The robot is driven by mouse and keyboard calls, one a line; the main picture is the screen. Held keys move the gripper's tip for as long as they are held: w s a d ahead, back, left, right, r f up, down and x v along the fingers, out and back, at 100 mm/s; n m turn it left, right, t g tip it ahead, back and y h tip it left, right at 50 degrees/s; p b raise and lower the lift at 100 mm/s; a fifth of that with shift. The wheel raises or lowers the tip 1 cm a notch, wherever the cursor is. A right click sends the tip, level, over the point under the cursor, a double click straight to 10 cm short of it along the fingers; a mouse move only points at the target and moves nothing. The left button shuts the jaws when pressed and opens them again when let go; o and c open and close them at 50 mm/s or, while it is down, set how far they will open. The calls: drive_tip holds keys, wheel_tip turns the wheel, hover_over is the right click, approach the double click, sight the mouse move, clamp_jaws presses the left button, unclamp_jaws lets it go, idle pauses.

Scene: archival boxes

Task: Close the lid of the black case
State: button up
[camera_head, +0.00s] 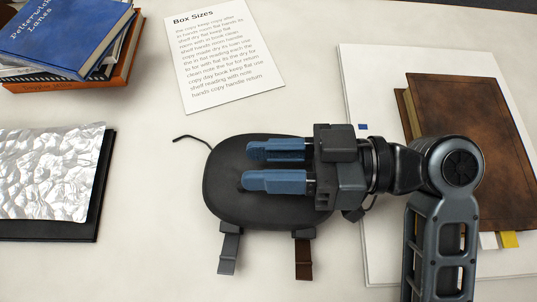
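The black case (228,205) is a rounded, oval dark shape lying in the middle of the pale table. Its smooth top faces up. Two straps or clasps, one grey (229,254) and one brown (304,258), stick out from its near edge. My gripper (245,167) reaches in from the right over the case, with its two blue fingers pointing left. The fingers are apart with a gap between them and nothing held. I cannot tell whether they touch the case top. The gripper hides the case's right part. How far the lid is open is not clear.
A thin dark cord (189,138) curls off the case's upper left. Crumpled silver foil (45,175) lies on a black board (50,230) at left. Books (65,35) are stacked at upper left. A printed sheet (222,50) lies behind. A brown book (470,95) lies on white board at right.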

drive_tip(key=shift+d, duration=0.1)
drive_tip(key=d, duration=0.7)
drive_tip(key=shift+s+d+r, duration=0.1)
drive_tip(key=shift+d+r, duration=0.2)
drive_tip(key=shift+r, duration=0.05)
drive_tip(key=shift+r, duration=0.1)
